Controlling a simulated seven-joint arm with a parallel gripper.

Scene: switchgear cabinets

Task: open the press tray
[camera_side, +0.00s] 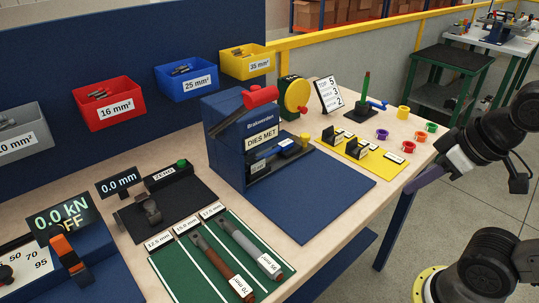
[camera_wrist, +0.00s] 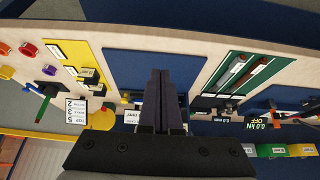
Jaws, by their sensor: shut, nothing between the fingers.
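I cannot tell how far the tray is drawn out. My gripper (camera_side: 408,188) is at the right, beyond the bench's front edge and well apart from the press. In the wrist view my gripper (camera_wrist: 160,72) has its dark fingers together and empty, hiding much of the press.
A blue mat (camera_side: 320,200) lies clear before the press. A yellow mat (camera_side: 362,156) with black holders, coloured rings (camera_side: 382,135) and a green post (camera_side: 366,90) stand to its right. A green mat (camera_side: 215,260) with two cables lies front left. Coloured bins (camera_side: 108,103) hang behind.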

